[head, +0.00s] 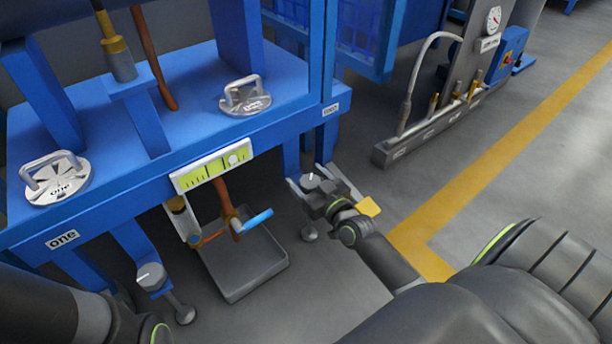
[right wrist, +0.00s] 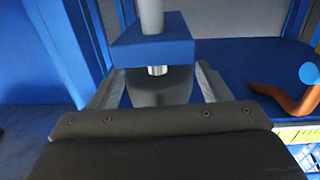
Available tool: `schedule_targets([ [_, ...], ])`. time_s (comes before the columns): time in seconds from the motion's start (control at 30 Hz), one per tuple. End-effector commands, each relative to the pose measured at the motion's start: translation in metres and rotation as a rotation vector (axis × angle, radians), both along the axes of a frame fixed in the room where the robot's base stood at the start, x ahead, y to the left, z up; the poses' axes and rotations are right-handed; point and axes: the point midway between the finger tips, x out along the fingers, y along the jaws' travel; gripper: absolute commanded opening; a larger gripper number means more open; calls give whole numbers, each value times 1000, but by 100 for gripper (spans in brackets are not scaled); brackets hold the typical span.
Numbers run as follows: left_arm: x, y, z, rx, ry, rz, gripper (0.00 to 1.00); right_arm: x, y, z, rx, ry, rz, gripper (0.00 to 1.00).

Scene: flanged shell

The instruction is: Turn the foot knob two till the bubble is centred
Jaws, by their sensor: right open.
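The level vial (head: 205,173) is yellow-green with dark tick marks on the front of the blue frame. Its pale bubble (head: 238,159) sits near the right end. Foot knob two (head: 311,181), a grey knob with a white mark, is under the frame's right corner. My right gripper (head: 309,180) is open with its fingers on either side of this knob. In the right wrist view the gripper (right wrist: 157,88) shows a finger on each side of the dark knob (right wrist: 160,92); contact cannot be told. Foot knob one (head: 150,276) is at lower left. My left gripper is out of view.
The blue frame (head: 190,128) carries two round plates with handles, one at left (head: 57,180) and one at right (head: 244,97). A grey tray (head: 244,275) and an orange pipe with a blue handle (head: 256,219) are below the vial.

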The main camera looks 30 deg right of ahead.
Motion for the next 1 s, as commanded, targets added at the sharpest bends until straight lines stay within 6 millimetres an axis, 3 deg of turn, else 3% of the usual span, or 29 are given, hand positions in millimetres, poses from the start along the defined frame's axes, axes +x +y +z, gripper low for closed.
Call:
schedule_targets([
  [0.4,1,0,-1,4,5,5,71,7,0,0,0,0,0,70],
  [0.73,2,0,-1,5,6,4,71,7,0,0,0,0,0,26],
  [1.0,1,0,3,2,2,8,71,7,-1,1,1,0,-8,26],
])
